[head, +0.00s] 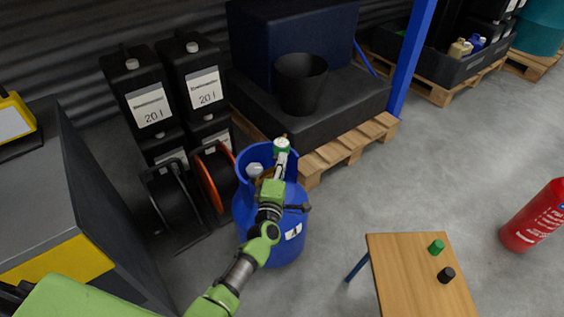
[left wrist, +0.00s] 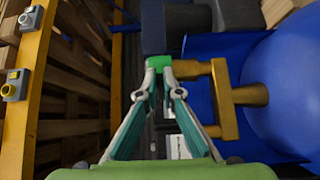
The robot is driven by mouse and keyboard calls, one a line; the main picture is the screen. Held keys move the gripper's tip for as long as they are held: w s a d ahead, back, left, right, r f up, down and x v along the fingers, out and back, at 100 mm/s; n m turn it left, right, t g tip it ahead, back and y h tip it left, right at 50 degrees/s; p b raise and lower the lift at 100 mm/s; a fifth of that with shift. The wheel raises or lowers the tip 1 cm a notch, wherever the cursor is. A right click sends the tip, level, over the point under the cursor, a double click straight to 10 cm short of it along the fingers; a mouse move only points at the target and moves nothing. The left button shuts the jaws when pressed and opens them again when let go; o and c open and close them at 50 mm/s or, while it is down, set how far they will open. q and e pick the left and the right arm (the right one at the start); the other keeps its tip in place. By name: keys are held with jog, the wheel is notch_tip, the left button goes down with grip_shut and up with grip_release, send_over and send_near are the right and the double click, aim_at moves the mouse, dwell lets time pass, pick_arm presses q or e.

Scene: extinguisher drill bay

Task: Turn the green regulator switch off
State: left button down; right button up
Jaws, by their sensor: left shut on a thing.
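In the left wrist view, the fingers close together on the green switch (left wrist: 158,62), which is largely hidden between and behind the tips. A brass valve (left wrist: 226,97) is right beside it, with the blue bottle (left wrist: 285,90) at the right. I cannot tell which position the switch is in. My right gripper is not in view.
A wooden table (head: 405,275) at the front right holds a green cap (head: 437,247) and a black cap (head: 446,274). A red extinguisher (head: 537,218) is at the far right. Cable reels (head: 213,176) and black canisters (head: 140,92) stand left of the bottle, a pallet (head: 350,145) behind it.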

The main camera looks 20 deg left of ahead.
pick_arm(q)
jog(key=c, duration=2.2)
grip_release()
jog(key=s, duration=0.8)
jog(key=s+d, duration=0.1)
jog(key=s, duration=0.3)
jog(key=shift+d, duration=0.1)
jog(key=shift+d, duration=0.1)
